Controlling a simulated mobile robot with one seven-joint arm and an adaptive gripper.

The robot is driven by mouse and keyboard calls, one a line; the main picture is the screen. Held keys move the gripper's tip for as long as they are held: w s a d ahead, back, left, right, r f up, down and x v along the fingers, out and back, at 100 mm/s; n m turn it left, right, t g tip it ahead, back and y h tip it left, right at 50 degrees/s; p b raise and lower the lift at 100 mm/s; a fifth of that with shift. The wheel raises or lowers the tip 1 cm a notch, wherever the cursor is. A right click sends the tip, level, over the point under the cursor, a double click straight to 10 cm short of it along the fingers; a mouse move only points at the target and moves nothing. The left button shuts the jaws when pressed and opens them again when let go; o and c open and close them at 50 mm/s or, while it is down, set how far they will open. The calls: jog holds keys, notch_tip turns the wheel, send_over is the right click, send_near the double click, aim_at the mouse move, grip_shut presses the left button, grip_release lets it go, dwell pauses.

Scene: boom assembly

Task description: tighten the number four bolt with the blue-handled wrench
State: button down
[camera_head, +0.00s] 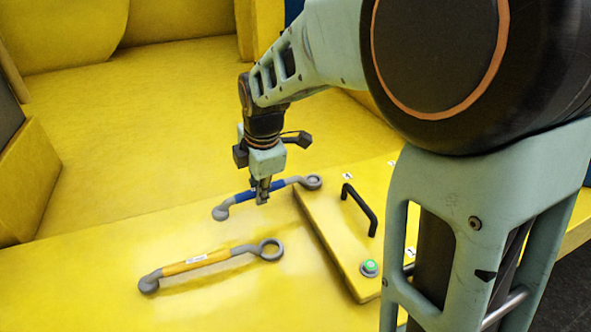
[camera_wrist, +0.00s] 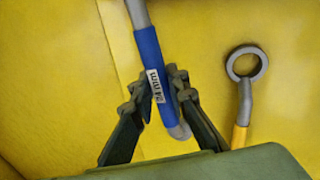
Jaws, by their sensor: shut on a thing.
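The blue-handled wrench (camera_head: 246,195) has grey ends and lies across the yellow surface, its ring end overlapping the panel's left edge in the head view. My gripper (camera_head: 262,197) points down and is shut on its blue handle. In the wrist view, my gripper's fingers (camera_wrist: 160,90) sit on both sides of the blue handle (camera_wrist: 147,48), by a white label. Whether the wrench is lifted is unclear. A round green-topped fitting (camera_head: 370,267) sits at the panel's near corner. Small white number tags (camera_head: 347,177) are too small to read, so I cannot identify bolt four.
A yellow-handled wrench (camera_head: 198,262) lies nearer the front, also in the wrist view (camera_wrist: 244,95). The raised yellow panel (camera_head: 325,225) carries a black handle (camera_head: 360,208) that stands up. My arm hides the panel's right side. The yellow surface on the left is clear.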

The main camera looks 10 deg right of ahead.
jog(key=shift+w+a, duration=0.1)
jog(key=shift+w, duration=0.1)
dwell(0.3)
jog(key=shift+w+a+m, duration=0.1)
jog(key=shift+w+m, duration=0.3)
jog(key=shift+m, duration=0.1)
jog(key=shift+w+m, duration=0.3)
jog(key=shift+w, duration=0.1)
jog(key=shift+w+a, duration=0.1)
dwell(0.3)
jog(key=shift+w+m+h, duration=0.3)
jog(key=shift+w, duration=0.15)
jog(key=shift+w+m+p, duration=0.3)
jog(key=shift+m, duration=0.2)
